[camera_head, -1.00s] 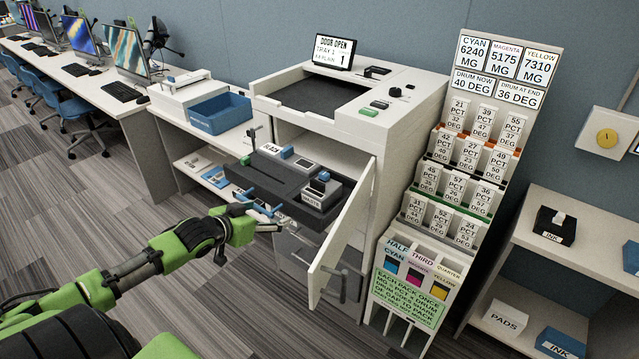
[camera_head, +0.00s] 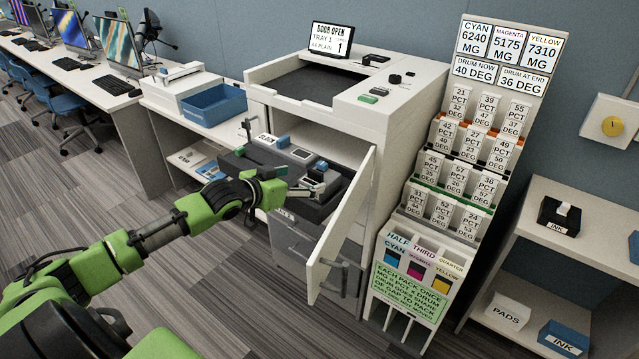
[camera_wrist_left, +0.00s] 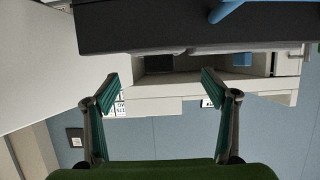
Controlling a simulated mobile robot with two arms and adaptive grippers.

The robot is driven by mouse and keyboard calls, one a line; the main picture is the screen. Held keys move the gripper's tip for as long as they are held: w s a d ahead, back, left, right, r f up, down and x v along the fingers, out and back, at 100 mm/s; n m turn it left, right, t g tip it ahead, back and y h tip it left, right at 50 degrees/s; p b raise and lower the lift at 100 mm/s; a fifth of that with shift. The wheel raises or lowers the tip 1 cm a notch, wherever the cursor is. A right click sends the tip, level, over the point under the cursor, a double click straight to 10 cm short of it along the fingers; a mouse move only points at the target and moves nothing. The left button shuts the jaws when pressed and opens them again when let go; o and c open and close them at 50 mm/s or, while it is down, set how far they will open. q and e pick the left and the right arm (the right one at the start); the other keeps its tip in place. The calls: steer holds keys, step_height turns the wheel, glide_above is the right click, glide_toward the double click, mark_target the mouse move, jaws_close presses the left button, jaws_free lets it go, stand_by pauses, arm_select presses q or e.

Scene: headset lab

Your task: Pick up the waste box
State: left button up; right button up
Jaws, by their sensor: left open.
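The waste box (camera_head: 325,181) is a grey box on the dark pull-out unit (camera_head: 240,163) in the open bay of the white printer. It is largely hidden behind my left gripper (camera_head: 307,190) in the head view, and its label does not show now. My left gripper is at the front of the box; contact cannot be told. In the left wrist view the fingers of my left gripper (camera_wrist_left: 160,88) are spread with nothing visible between them, below a dark slab (camera_wrist_left: 190,30). My right gripper is not in view.
The open printer door (camera_head: 343,225) stands just right of my left gripper. A small box labelled CLEAN (camera_head: 265,141) sits at the unit's back left. A blue tray (camera_head: 213,106) is on the side table. A rack of labelled packs (camera_head: 455,165) stands right of the door.

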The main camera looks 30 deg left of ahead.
mark_target(314, 175)
arm_select(q)
steer(key=shift+p+x, duration=0.65)
steer(key=shift+x, duration=3.2)
steer(key=shift+d+r, duration=0.1)
steer(key=shift+d, duration=0.05)
steer(key=c, duration=1.5)
steer(key=shift+r, duration=0.15)
steer(key=shift+c, duration=0.2)
